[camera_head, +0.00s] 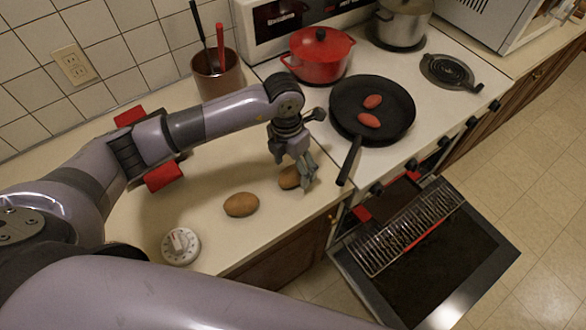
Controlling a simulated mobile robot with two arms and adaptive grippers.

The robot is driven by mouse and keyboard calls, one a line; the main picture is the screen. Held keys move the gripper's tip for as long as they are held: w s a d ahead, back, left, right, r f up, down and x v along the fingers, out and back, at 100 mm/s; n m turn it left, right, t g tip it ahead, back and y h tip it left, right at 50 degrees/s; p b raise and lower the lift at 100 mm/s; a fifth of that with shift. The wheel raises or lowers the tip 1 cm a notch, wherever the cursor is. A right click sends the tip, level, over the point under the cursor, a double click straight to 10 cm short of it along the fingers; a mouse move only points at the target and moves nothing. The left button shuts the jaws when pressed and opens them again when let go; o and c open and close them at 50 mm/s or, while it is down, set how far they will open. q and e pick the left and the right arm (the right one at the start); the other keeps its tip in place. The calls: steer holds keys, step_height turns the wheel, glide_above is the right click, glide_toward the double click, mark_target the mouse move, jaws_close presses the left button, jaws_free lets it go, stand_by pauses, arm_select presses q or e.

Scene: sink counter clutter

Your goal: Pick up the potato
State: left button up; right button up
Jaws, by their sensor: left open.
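Two brown potatoes lie on the counter. The nearer potato (241,204) lies in the open, left of my left gripper. The other potato (288,178) is at my left gripper (308,183), partly hidden by its fingers. The left gripper is open and points down at this potato, close to the counter's front edge. I cannot tell whether the fingers touch it. My right gripper is not in view; a large arm link of mine crosses the bottom of the view.
A white timer (181,246) stands on the counter (215,235). A black pan (346,112) with two red items sits on the stove, its handle reaching toward the counter. A red pot (318,58) stands behind. The oven door (462,255) hangs open with a rack.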

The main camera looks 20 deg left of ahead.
arm_select(q)
steer(key=shift+d+f, duration=0.1)
steer(key=shift+f, duration=0.55)
steer(key=shift+c, duration=0.4)
steer(key=c, duration=1.3)
steer(key=shift+o, duration=0.2)
steer(key=shift+r, duration=0.15)
